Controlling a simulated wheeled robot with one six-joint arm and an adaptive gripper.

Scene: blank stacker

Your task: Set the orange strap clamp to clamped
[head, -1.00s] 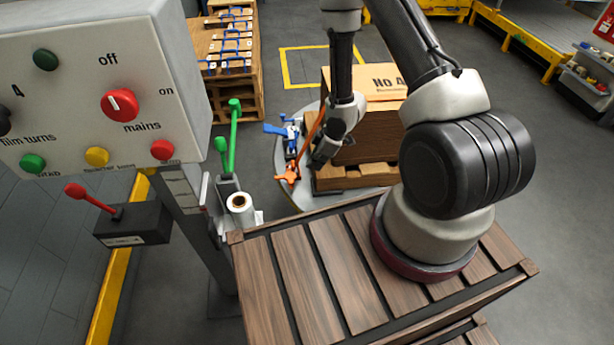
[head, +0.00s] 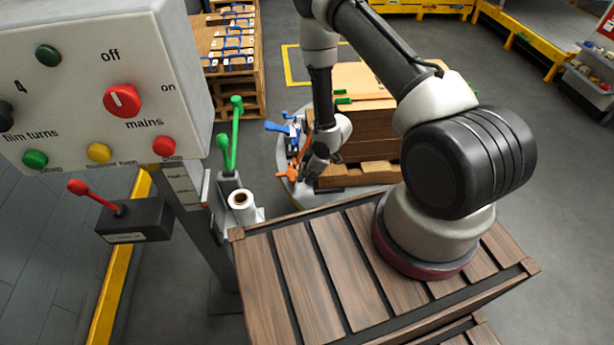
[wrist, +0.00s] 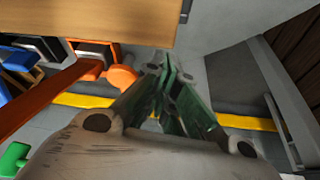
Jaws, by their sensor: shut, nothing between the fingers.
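The orange strap clamp (head: 287,174) sits at the left edge of the round platform, in front of the carton stack, partly hidden by my gripper in the head view. My gripper (head: 307,171) is close to the clamp's right side. In the wrist view my gripper (wrist: 172,68) is shut with nothing between its fingertips, just right of the bar's end. I cannot tell whether they touch.
A blue clamp (head: 281,128) stands behind the orange one. Brown cartons (head: 370,130) on a pallet stand right of my gripper. A green lever (head: 233,135), a white film roll (head: 241,200) and the control panel (head: 80,75) are to the left.

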